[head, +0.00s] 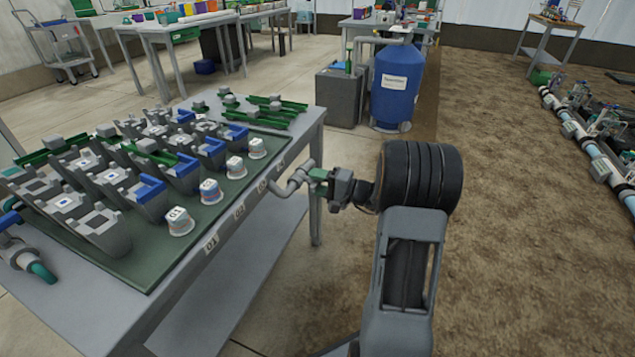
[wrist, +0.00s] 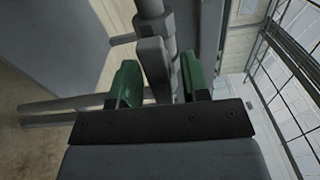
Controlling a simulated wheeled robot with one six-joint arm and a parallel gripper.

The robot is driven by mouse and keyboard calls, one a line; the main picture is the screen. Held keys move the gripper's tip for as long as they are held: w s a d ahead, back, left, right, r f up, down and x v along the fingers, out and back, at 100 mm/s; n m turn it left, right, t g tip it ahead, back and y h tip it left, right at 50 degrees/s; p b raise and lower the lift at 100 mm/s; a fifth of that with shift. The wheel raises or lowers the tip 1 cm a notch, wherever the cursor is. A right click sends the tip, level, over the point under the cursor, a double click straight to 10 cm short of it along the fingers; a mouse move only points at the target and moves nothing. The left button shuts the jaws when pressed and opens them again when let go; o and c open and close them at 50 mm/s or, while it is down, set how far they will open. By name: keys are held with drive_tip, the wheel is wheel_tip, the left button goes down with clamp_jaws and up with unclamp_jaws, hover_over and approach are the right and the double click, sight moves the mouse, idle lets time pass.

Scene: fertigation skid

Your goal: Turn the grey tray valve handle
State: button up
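The grey valve handle (wrist: 154,70) is a flat grey lever below a round grey pipe (wrist: 152,28) in the wrist view. It stands between the two green fingertips of my gripper (wrist: 160,84). The fingers are apart, with a narrow dark gap on the right of the handle; contact on the left side is unclear. In the head view my gripper (head: 318,181) is beside a bent grey valve pipe (head: 293,181) at the right edge of the table. The handle itself is mostly hidden there by my gripper.
The grey table (head: 180,290) carries a dark green mat (head: 140,272) with several grey bins and white pots (head: 209,191). Another pipe fitting (head: 22,256) is at its left. A blue tank (head: 397,85) stands behind. Bare soil (head: 540,220) is open at right.

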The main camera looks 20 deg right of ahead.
clamp_jaws()
drive_tip(key=m+p, duration=0.1)
drive_tip(key=m, duration=0.1)
drive_tip(key=m+p, duration=0.1)
drive_tip(key=p, duration=0.1)
drive_tip(key=shift+r+m, duration=0.2)
drive_tip(key=shift+m, duration=0.2)
drive_tip(key=m+p, duration=0.4)
drive_tip(key=m, duration=0.1)
drive_tip(key=shift+p, duration=0.4)
drive_tip(key=m+p, duration=0.4)
drive_tip(key=m, duration=0.1)
drive_tip(key=shift+f+m+p, duration=0.15)
drive_tip(key=shift+m+p, duration=0.95)
drive_tip(key=shift+m, duration=0.4)
drive_tip(key=shift+f+m, duration=0.1)
drive_tip(key=shift+m, duration=0.2)
